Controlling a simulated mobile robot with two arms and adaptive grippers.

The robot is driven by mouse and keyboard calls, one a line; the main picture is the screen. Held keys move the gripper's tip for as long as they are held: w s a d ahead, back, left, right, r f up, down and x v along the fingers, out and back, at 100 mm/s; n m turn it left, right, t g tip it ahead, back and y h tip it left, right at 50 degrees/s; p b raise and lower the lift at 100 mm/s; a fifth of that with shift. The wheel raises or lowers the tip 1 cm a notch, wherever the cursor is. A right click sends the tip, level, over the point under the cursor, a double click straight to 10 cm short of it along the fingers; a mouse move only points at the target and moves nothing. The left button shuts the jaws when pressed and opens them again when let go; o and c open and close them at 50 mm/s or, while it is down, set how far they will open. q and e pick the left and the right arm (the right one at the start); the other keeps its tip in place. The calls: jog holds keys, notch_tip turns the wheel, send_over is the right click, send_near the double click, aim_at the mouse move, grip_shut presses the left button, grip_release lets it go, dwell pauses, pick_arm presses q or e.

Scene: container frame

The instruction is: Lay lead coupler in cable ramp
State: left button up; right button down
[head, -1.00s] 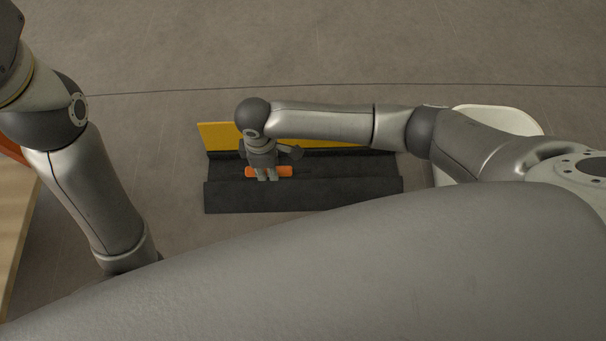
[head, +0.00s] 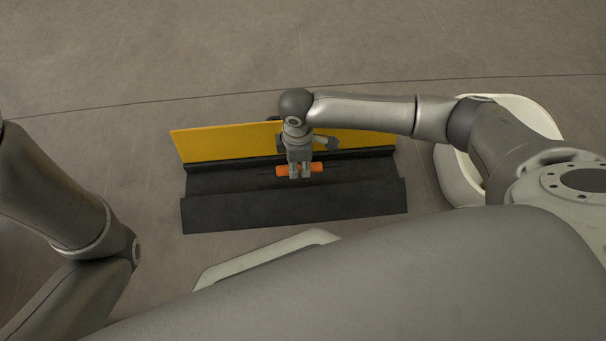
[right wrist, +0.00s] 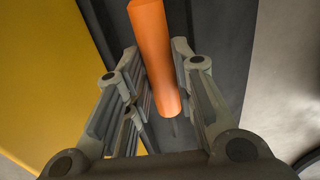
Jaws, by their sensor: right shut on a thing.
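The cable ramp (head: 290,210) lies on the floor, black, with its yellow lid (head: 220,145) standing open along the far side. The orange lead coupler (head: 316,168) lies lengthwise along the ramp, over the middle of its channel. My right gripper (head: 300,174) points down and is shut on the coupler. In the right wrist view the coupler (right wrist: 152,45) sits between the two fingers over the dark channel, with the yellow lid (right wrist: 45,70) to the left. I cannot tell whether the coupler touches the channel floor. My left gripper is out of view.
My left arm shows at the left edge, clear of the ramp. A thin dark line (head: 258,174) runs along the channel left of the coupler. The floor (head: 90,95) around and behind the ramp is bare.

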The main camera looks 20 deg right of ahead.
jog(key=shift+w+d+f+b, duration=0.1)
jog(key=shift+d+f+b, duration=0.35)
jog(key=shift+f, duration=0.15)
jog(key=f+b, duration=0.2)
jog(key=f, duration=0.1)
jog(key=shift+d+f+b, duration=0.2)
jog(key=shift+f+b, duration=0.05)
jog(key=shift+b, duration=0.15)
jog(key=shift+r, duration=0.1)
jog(key=c, duration=1.2)
grip_release()
